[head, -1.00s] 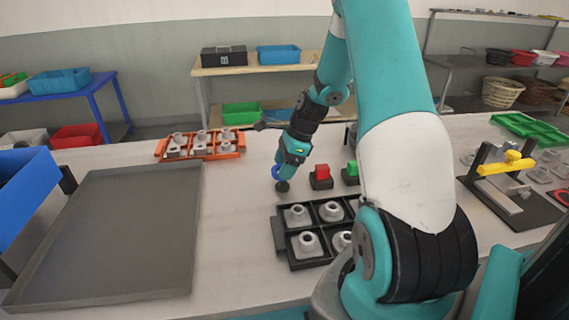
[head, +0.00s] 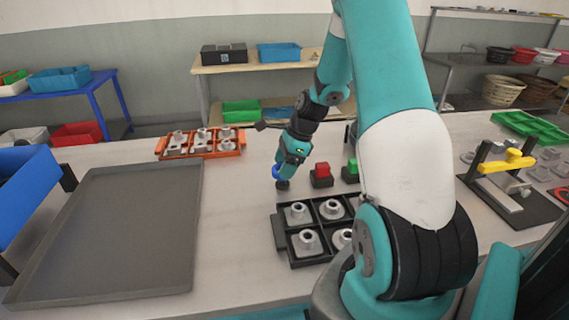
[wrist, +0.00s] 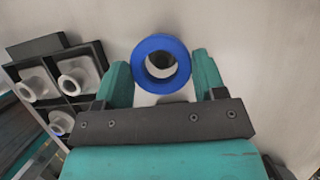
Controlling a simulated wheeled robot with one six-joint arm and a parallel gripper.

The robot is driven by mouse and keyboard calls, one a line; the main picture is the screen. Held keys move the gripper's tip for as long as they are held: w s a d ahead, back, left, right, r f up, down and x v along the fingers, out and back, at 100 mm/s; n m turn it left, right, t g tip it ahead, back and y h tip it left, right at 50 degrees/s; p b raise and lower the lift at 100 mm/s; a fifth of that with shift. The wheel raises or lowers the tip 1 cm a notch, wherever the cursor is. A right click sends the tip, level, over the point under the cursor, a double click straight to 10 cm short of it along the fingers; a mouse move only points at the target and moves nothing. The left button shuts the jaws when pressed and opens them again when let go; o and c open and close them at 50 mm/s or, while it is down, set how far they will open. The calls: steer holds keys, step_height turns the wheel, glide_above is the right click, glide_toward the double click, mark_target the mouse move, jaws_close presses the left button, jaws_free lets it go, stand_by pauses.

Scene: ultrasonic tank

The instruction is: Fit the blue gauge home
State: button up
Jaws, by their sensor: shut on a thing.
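The blue gauge is a thick ring (wrist: 142,66), held between the fingertips of my gripper (wrist: 160,75) in the wrist view. In the head view the blue gauge (head: 276,171) is a small patch below my wrist, mostly hidden. A small dark round piece (head: 283,185) shows right beside and below it, low over the bench. I cannot tell whether the two touch. In the wrist view, grey and dark shapes show through the ring's hole, but I cannot tell what they are.
A black compartment tray (head: 278,233) with grey flanged parts stands in front. An orange tray (head: 160,149) with similar parts lies behind. Red (head: 322,170) and green (head: 353,165) button boxes stand just right of my gripper. A large empty grey tray (head: 120,230) fills the left.

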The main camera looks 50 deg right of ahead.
steer(key=shift+f+b, duration=0.5)
steer(key=shift+f, duration=0.9)
stand_by(0.7)
steer(key=shift+f+p, duration=0.2)
steer(key=shift+p, duration=0.6)
stand_by(3.4)
steer(key=o, duration=1.4)
steer(key=shift+o, duration=0.2)
steer(key=shift+r, duration=0.1)
steer(key=b+v, duration=0.1)
steer(key=v, duration=1.6)
steer(key=shift+r, duration=0.1)
